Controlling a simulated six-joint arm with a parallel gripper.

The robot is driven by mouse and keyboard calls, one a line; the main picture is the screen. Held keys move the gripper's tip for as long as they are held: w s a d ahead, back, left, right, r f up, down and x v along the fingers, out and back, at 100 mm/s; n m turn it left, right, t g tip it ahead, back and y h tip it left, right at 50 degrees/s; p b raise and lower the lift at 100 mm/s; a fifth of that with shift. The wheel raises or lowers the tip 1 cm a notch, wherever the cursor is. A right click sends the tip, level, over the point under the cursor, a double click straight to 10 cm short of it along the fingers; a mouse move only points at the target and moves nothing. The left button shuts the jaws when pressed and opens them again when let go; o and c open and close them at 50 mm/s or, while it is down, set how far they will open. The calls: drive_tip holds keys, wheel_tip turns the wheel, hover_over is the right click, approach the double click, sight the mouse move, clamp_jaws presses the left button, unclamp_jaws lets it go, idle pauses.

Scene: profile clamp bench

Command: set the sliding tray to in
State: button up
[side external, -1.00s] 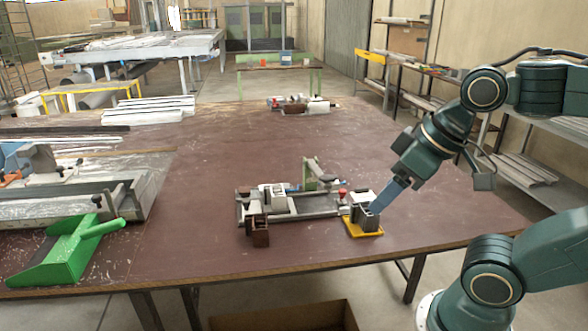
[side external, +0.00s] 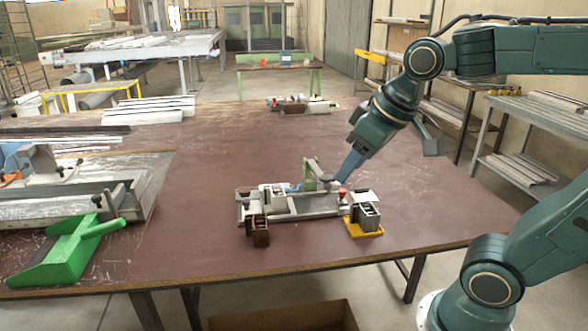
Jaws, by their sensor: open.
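The clamp fixture (side external: 300,208) lies on the brown bench top, with a long grey base, a pale block on its left part and a green upright (side external: 312,172) at its back. A red knob (side external: 342,194) shows at its right end. A grey block-like holder (side external: 369,213) on a yellow base (side external: 366,231) stands just right of the fixture. I cannot tell for sure which part is the sliding tray or its position. My gripper (side external: 343,177), with blue fingers, is open above the fixture's right end, near the green upright and red knob. Contact is unclear.
A small brown block (side external: 259,231) stands at the fixture's front left. A green dustpan (side external: 68,252) and a grey machine (side external: 70,205) occupy the bench's left side. Another small fixture (side external: 300,104) sits at the back. The bench between is mostly clear.

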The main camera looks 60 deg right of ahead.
drive_tip(key=w+d, duration=0.2)
drive_tip(key=w, duration=0.6)
drive_tip(key=g, duration=0.1)
hover_over(247, 201)
drive_tip(key=s, duration=0.6)
wheel_tip(247, 201, down, 13)
drive_tip(key=shift+w, duration=0.15)
drive_tip(key=shift+f, duration=0.1)
drive_tip(key=x, duration=1.3)
drive_tip(key=shift+w+f, duration=0.15)
drive_tip(key=shift+f, duration=0.1)
drive_tip(key=shift+c, duration=0.5)
drive_tip(key=shift+d, duration=0.1)
clamp_jaws()
